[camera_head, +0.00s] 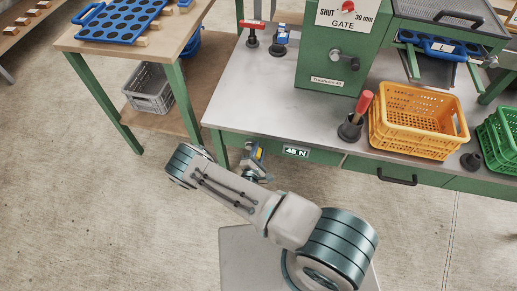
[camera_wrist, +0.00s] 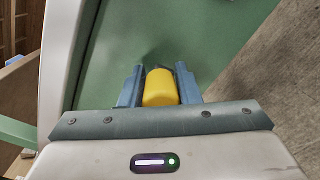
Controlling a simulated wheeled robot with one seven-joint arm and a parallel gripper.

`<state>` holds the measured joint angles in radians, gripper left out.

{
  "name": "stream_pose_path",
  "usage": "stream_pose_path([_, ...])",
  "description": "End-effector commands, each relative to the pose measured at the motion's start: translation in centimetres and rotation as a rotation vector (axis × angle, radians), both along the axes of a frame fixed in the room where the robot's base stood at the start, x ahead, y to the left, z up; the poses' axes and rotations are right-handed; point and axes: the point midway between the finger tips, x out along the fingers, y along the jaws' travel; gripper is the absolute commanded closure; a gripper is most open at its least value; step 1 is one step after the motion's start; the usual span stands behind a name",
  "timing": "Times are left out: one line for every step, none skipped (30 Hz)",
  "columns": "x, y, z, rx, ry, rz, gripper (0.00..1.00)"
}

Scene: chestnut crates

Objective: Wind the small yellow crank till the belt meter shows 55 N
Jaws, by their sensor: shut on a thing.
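The belt meter (camera_head: 296,152) on the green front of the bench appears to read 46 N. The small yellow crank (camera_head: 260,153) is at the bench front, left of the meter, mostly hidden by my gripper (camera_head: 254,163). In the wrist view the yellow crank knob (camera_wrist: 160,88) sits between the two blue fingers of my gripper (camera_wrist: 159,86), which is shut on it. The green panel lies just behind the knob. The rest of the crank is hidden or too dark to make out.
A green machine (camera_head: 322,85) with a gate sign stands on the grey bench (camera_head: 240,100). An orange crate (camera_head: 412,148) and a green crate (camera_head: 498,150) stand at the right. A red-handled tool (camera_head: 362,105) is near the front edge. A side table (camera_head: 75,42) holds a blue tray (camera_head: 118,35).

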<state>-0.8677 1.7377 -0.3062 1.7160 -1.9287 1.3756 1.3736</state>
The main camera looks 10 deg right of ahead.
Motion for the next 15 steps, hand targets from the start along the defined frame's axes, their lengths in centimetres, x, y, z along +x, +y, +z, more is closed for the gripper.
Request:
stream_pose_path([-0.21, -0.13, -0.41, 0.025, 0.001, -0.003, 0.93])
stream_pose_path([-0.2, -0.12, -0.47, 0.038, -0.004, -0.002, 0.93])
stream_pose_path([-0.19, -0.1, -0.55, 0.057, -0.011, -0.002, 0.93])
stream_pose_path([-0.2, -0.09, -0.61, 0.068, -0.015, -0.002, 0.93])
stream_pose_path([-0.19, -0.07, -0.65, 0.081, -0.019, -0.002, 0.93])
stream_pose_path([-0.2, -0.06, -0.72, 0.093, -0.024, -0.002, 0.93])
stream_pose_path([-0.2, -0.05, -0.76, 0.101, -0.027, -0.001, 0.93])
stream_pose_path([-0.2, -0.03, -0.8, 0.11, -0.03, -0.001, 0.93])
stream_pose_path([-0.2, -0.02, -0.84, 0.118, -0.033, -0.001, 0.93])
stream_pose_path([-0.2, -0.01, -0.87, 0.123, -0.035, 0.0, 0.93])
stream_pose_path([-0.2, 0.0, -0.89, 0.128, -0.037, 0.0, 0.93])
stream_pose_path([-0.21, 0.01, -0.92, 0.133, -0.038, 0.001, 0.93])
stream_pose_path([-0.2, 0.03, -0.93, 0.136, -0.039, 0.001, 0.93])
stream_pose_path([-0.19, 0.04, -0.94, 0.139, -0.041, 0.001, 0.93])
stream_pose_path([-0.19, 0.05, -0.96, 0.141, -0.041, 0.001, 0.93])
